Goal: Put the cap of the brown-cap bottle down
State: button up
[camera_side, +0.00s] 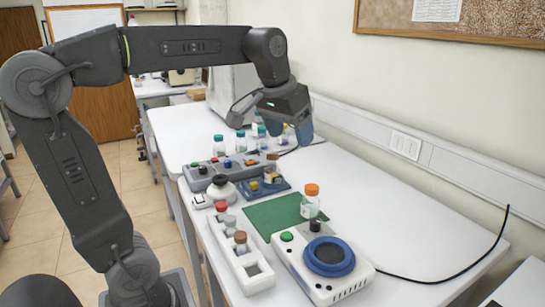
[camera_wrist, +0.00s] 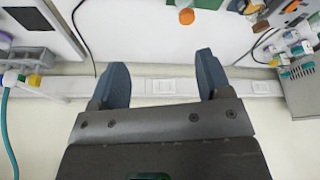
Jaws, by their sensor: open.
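My gripper (camera_side: 273,122) hangs above the back part of the bench in the side view. In the wrist view my gripper (camera_wrist: 162,75) has its two blue fingers spread apart, with nothing between them. A small bottle with a brownish cap (camera_side: 271,157) stands at the blue-grey device below the gripper. Another brown cap (camera_side: 240,237) shows in the white rack (camera_side: 248,255) at the front. I cannot tell which of the two belongs to the task's bottle. I see no loose brown cap lying on the bench.
An orange-capped bottle (camera_side: 311,203) stands by the green mat (camera_side: 270,217), near the white device with a blue ring (camera_side: 328,257). Its orange cap (camera_wrist: 186,16) shows in the wrist view. Several teal-capped bottles (camera_side: 218,145) stand at the back. The bench's right side is mostly clear.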

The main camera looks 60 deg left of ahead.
jog(key=w+a+r+n+g, duration=0.1)
jog(key=w+a+r+n, duration=0.1)
jog(key=w+a, duration=0.4)
jog(key=n+g, duration=0.3)
jog(key=n, duration=0.3)
send_over(273, 156)
jog(key=a, duration=0.2)
jog(key=shift+h, duration=0.4)
jog(key=f, duration=1.1)
jog(key=w+f, duration=0.1)
jog(key=f, duration=0.4)
jog(key=shift+f, duration=0.2)
jog(key=shift+s+d+f, duration=0.1)
jog(key=shift+f, duration=1.25)
jog(key=shift+s+d+f, duration=0.1)
jog(key=shift+f, duration=1.25)
jog(key=c, duration=1)
jog(key=shift+c, duration=0.2)
